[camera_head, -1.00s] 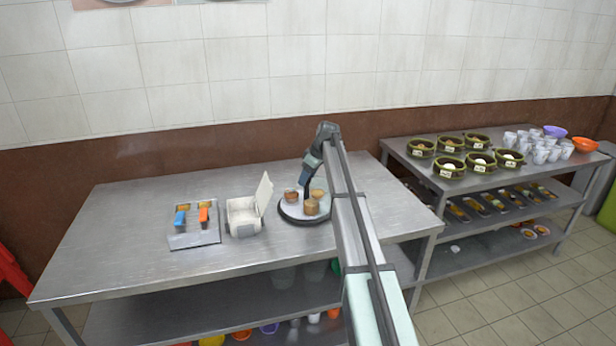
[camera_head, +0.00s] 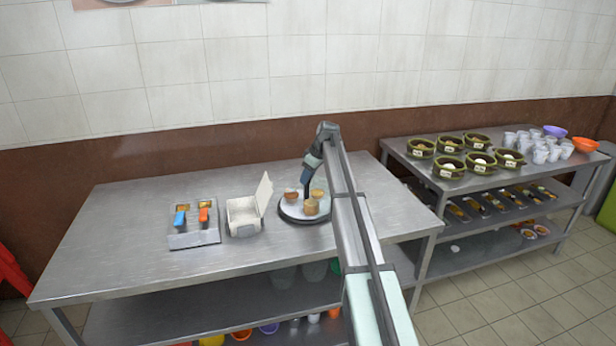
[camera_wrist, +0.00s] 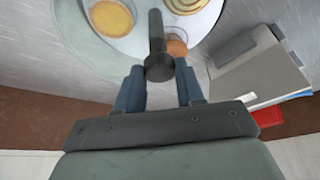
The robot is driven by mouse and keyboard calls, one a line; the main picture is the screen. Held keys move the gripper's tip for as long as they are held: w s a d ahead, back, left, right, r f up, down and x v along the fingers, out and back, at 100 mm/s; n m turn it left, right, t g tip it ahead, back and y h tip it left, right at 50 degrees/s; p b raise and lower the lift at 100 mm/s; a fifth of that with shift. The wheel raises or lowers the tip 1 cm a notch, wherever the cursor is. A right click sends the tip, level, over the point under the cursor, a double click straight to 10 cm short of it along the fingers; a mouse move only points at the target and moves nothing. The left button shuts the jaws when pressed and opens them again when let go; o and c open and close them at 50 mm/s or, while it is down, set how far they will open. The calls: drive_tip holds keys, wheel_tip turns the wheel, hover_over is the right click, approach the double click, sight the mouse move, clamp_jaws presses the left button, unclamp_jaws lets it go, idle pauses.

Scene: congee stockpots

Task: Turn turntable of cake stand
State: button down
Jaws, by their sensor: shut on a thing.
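The cake stand's round turntable (camera_head: 289,211) has a pale top and a dark rim, and stands on the steel table. It carries a brown bowl (camera_head: 291,194) and two tan round items, a nearer one (camera_head: 311,207) and a farther one (camera_head: 317,193). The turntable top (camera_wrist: 135,42) shows behind the handle.
Left of the stand are an open white box (camera_head: 243,216) with its lid raised and a tray (camera_head: 194,238) with orange and blue items. The table's left part is bare.

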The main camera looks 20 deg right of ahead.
drive_tip(key=shift+s+m, duration=0.1)
drive_tip(key=shift+m, duration=0.4)
drive_tip(key=shift+a+m+t+h, duration=0.1)
drive_tip(key=shift+m+t+h, duration=0.3)
drive_tip(key=shift+m, duration=0.9)
drive_tip(key=shift+a+m+t+h, duration=0.15)
drive_tip(key=shift+m+h, duration=0.45)
drive_tip(key=shift+m, duration=0.7)
drive_tip(key=shift+m+h, duration=0.6)
drive_tip(key=shift+m, duration=0.85)
drive_tip(key=shift+m+h, duration=0.6)
drive_tip(key=shift+m, duration=0.85)
drive_tip(key=shift+a+m+g+h, duration=0.1)
drive_tip(key=shift+m+g+h, duration=0.3)
drive_tip(key=shift+m, duration=1)
drive_tip(key=shift+a+m+g+h, duration=0.15)
drive_tip(key=shift+m+h, duration=0.35)
drive_tip(key=shift+m, duration=0.9)
drive_tip(key=shift+w+m+g+h, duration=0.15)
drive_tip(key=shift+m+g+h, duration=0.2)
drive_tip(key=shift+m, duration=1)
drive_tip(key=shift+w+m+g+h, duration=0.1)
drive_tip(key=shift+m+g+h, duration=0.25)
drive_tip(key=shift+m, duration=1)
drive_tip(key=shift+m+g, duration=0.3)
drive_tip(key=shift+m, duration=0.2)
drive_tip(key=c, duration=0.7)
unclamp_jaws()
